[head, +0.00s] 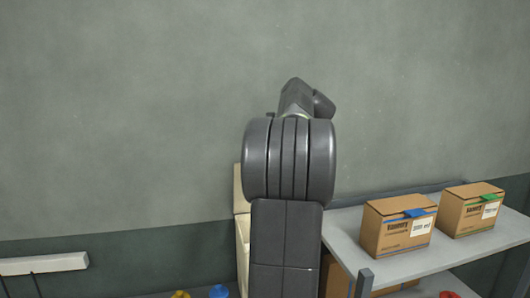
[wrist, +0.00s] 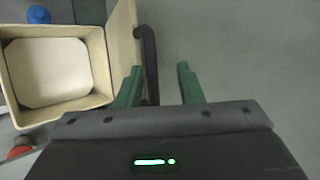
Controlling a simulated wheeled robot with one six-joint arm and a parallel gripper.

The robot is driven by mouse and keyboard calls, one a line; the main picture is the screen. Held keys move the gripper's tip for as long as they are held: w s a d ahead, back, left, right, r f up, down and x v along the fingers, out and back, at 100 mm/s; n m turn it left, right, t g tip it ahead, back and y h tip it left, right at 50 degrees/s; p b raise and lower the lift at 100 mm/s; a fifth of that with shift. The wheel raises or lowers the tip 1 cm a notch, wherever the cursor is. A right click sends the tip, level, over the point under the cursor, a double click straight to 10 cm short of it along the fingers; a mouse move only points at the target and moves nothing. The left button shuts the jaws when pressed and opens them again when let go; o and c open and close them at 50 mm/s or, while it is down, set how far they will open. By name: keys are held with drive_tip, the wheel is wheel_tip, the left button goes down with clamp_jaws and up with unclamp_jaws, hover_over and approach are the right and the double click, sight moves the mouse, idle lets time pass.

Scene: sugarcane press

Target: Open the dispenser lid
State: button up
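In the wrist view, the beige dispenser box (wrist: 52,28) is at the left with its top uncovered and its pale inside showing. Its beige lid (wrist: 123,40) stands up on edge at the right side of the box. A dark curved handle (wrist: 147,50) is on the lid's right face. My gripper (wrist: 160,84) has its two green fingers apart. The handle's lower end lies between them, close to the left finger; I cannot tell if they touch. In the head view my arm hides most of the cream dispenser (head: 242,240) and the gripper is not visible.
In the head view, a grey shelf (head: 345,235) at the right holds two cardboard boxes, one with blue tape (head: 395,228) and one with green (head: 468,212). Blue (wrist: 38,15) and red (wrist: 20,152) round parts sit near the dispenser. The space right of my gripper is clear.

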drive_tip(key=b+v, duration=0.1)
drive_tip(key=v, duration=1)
drive_tip(key=shift+s+r, duration=0.25)
drive_tip(key=shift+r, duration=0.05)
drive_tip(key=shift+d, duration=0.1)
drive_tip(key=p+x, duration=0.1)
drive_tip(key=x, duration=1.2)
drive_tip(key=shift+w+r+p, duration=0.1)
drive_tip(key=shift+p, duration=0.3)
